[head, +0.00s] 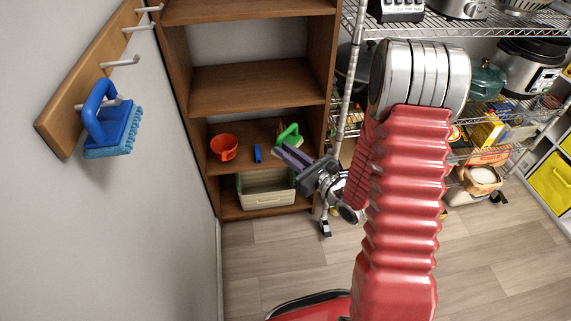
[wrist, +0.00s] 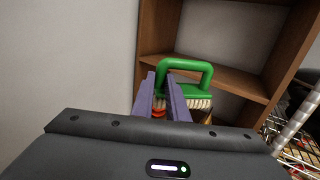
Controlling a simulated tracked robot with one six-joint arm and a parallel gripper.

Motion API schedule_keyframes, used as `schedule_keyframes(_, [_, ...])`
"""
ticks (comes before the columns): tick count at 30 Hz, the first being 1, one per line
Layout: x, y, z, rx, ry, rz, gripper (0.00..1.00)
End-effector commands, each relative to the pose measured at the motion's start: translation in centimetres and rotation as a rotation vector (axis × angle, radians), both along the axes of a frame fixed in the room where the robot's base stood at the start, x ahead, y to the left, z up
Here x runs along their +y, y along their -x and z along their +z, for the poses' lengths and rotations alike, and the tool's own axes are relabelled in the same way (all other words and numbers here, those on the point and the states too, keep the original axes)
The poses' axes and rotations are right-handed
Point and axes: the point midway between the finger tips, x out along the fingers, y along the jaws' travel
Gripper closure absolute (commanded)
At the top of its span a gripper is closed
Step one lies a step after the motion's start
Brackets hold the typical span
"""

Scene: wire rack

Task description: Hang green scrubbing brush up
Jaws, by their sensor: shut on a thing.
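The green scrubbing brush (wrist: 196,90) has a loop handle and pale bristles. It also shows in the head view (head: 289,135), in front of the wooden shelf unit. My gripper (head: 280,149) has purple fingers, which are shut on the green brush; in the wrist view its fingertips (wrist: 168,76) are at the handle and partly cover the brush. A wooden rail (head: 62,118) with several pale hooks is fixed to the left wall. A blue brush (head: 112,131) hangs by its handle on the lowest hook in the picture. The hook (head: 120,62) above it is bare.
A wooden shelf unit (head: 261,76) stands behind my gripper. It holds an orange cup (head: 223,147), a small blue item (head: 257,153) and a cream bin (head: 266,191). A loaded wire rack (head: 450,24) stands at the right. Open floor (head: 290,255) lies in front.

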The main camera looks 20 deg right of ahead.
Motion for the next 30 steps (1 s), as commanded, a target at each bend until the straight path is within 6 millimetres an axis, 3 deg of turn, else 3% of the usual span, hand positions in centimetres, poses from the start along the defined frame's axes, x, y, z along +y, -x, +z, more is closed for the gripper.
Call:
schedule_keyframes(17, [-1.0,-2.6,11.2,-0.006,0.003,-0.003,1.0])
schedule_keyframes(30, [-1.9,-3.9,21.5,-0.007,0.005,-0.027,1.0])
